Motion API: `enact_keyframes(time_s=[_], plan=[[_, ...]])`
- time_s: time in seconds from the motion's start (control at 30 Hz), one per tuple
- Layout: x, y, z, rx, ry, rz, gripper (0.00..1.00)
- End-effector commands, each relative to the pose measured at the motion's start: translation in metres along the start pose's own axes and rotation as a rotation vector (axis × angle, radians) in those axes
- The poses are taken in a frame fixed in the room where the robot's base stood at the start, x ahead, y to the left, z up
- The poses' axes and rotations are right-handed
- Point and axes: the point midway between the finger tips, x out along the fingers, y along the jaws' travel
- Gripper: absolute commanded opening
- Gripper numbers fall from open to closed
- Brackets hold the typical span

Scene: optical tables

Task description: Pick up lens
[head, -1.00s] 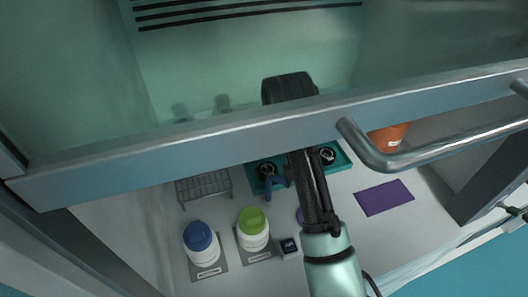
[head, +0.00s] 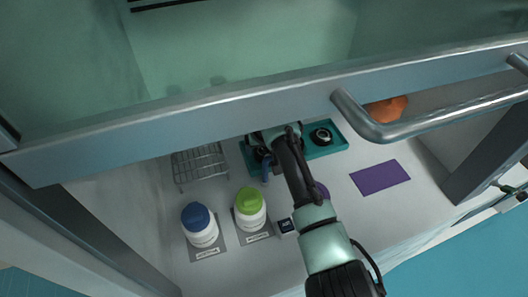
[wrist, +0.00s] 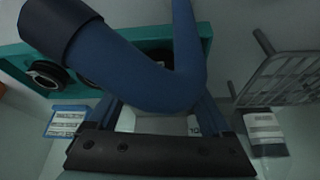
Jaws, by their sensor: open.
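Two dark round lens-like pieces lie on a teal tray (head: 331,148) in the head view. The right one, a black ring with a pale centre (head: 321,136), is clear; the left one (head: 260,154) is partly covered by my arm. In the wrist view, a black ring (wrist: 46,74) sits on the teal tray at the left, with another dark piece partly hidden beside it. My gripper (wrist: 158,106) is open, with nothing visibly held. A large blue bent part crosses the wrist view and hides much of the tray.
A wire rack (head: 200,166) stands left of the tray. White bottles with a blue cap (head: 200,227) and a green cap (head: 250,210) stand in front. A purple mat (head: 380,177) and an orange object (head: 386,110) are at right. A raised sash with handle (head: 400,130) crosses above.

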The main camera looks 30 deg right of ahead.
Motion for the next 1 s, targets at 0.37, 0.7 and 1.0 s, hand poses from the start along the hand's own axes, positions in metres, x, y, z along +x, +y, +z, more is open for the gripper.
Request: enact_keyframes(time_s=[0.37,0.7,1.0], plan=[[0.0062,-0.0001,-0.0002,0.0,0.001,0.0,0.76],[0.006,-0.0001,-0.0001,0.0,0.001,0.0,0.15],[0.0024,-0.0002,-0.0024,0.0,0.003,0.0,0.1]])
